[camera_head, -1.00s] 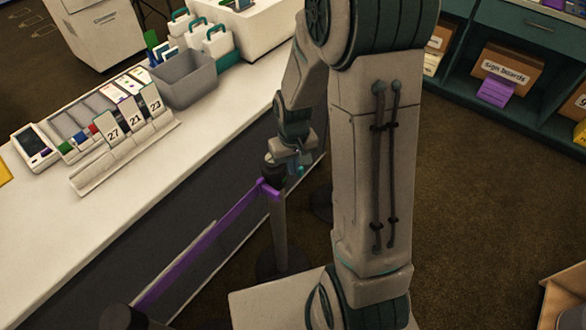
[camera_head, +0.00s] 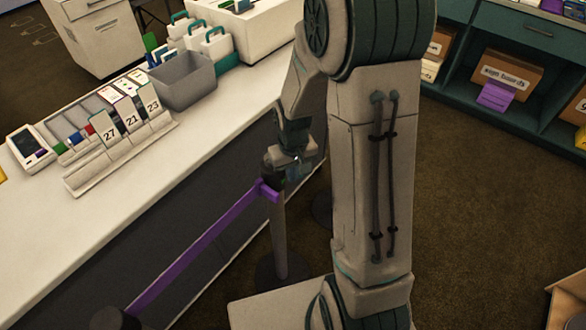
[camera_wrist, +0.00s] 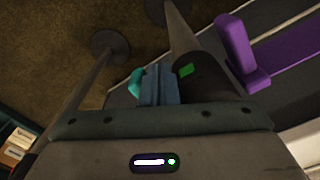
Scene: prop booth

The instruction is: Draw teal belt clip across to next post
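A teal belt clip (camera_wrist: 137,83) pokes out beside my gripper's fingers in the wrist view, next to the dark head of a post (camera_wrist: 203,75) with a green patch. My gripper (camera_wrist: 159,85) is right at the clip and close beside the post head. Its blue-grey fingers look close together, but whether they are shut on the clip is hidden. In the head view my gripper (camera_head: 294,165) is just right of the post head and mostly covers the clip. Another post (camera_wrist: 93,72) stands to the left in the wrist view, its round base on the carpet.
A purple belt (camera_head: 205,240) runs from the near post (camera_head: 114,318) to the post head by my gripper; its end (camera_wrist: 236,50) shows in the wrist view. The long white counter (camera_head: 120,225) stands left. Teal shelves (camera_head: 470,100) stand right, with open carpet before them.

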